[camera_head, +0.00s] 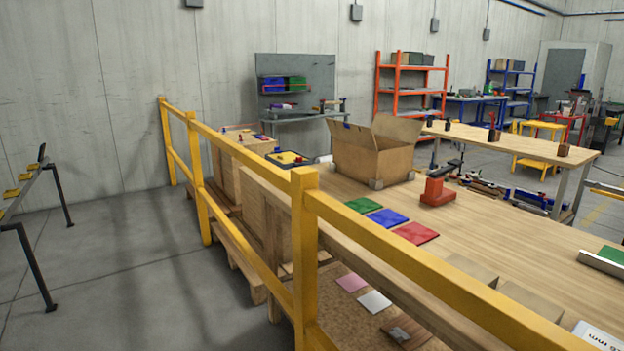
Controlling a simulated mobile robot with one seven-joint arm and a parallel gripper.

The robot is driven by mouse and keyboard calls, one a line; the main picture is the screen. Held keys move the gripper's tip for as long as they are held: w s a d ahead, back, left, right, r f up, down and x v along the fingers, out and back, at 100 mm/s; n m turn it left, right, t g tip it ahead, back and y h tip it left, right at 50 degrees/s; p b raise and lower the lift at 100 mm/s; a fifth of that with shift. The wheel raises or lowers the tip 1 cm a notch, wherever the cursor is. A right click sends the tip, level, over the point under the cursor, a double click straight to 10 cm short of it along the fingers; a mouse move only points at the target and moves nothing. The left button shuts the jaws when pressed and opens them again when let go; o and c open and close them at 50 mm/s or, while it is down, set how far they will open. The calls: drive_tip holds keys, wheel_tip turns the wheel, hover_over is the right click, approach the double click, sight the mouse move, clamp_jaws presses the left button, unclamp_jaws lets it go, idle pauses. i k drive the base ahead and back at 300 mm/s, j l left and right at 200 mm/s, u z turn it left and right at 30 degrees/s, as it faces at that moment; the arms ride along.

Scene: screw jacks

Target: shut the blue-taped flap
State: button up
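An open cardboard box (368,162) stands on the long wooden table, with grey blocks at its lower corners. One flap (397,128) stands up and leans outward at the right side of the box. Another flap (340,131) is raised at the left. A small blue mark (347,126) shows near the top of that left side; it is too small to tell for certain that it is tape. The inside of the box is mostly hidden. My gripper is not in view.
A yellow railing (304,250) runs along the near side of the table (520,240). Green, blue and red squares (387,217) lie before the box. A red tool (437,188) stands close to its right. Open floor lies left of the railing.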

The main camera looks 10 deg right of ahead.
sight(356, 135)
drive_tip(key=i+j+z, duration=0.6)
drive_tip(key=i+j, duration=0.1)
drive_tip(key=j, duration=0.25)
drive_tip(key=i+j, duration=0.15)
drive_tip(key=j, duration=0.2)
drive_tip(key=i+j, duration=0.1)
drive_tip(key=j, duration=0.3)
drive_tip(key=i+j+z, duration=0.1)
drive_tip(key=j, duration=0.25)
drive_tip(key=j+z, duration=0.15)
drive_tip(key=z, duration=0.35)
drive_tip(key=j+z, duration=0.2)
drive_tip(key=z, duration=0.3)
drive_tip(key=i+j+z, duration=0.1)
drive_tip(key=z, duration=0.2)
drive_tip(key=i+j+z, duration=0.15)
drive_tip(key=z, duration=0.15)
drive_tip(key=i+j, duration=0.2)
drive_tip(key=j, duration=0.15)
drive_tip(key=i+j, duration=0.2)
drive_tip(key=j, duration=0.15)
drive_tip(key=i+j, duration=0.2)
drive_tip(key=j, duration=0.2)
drive_tip(key=i+j, duration=0.2)
drive_tip(key=j, duration=0.15)
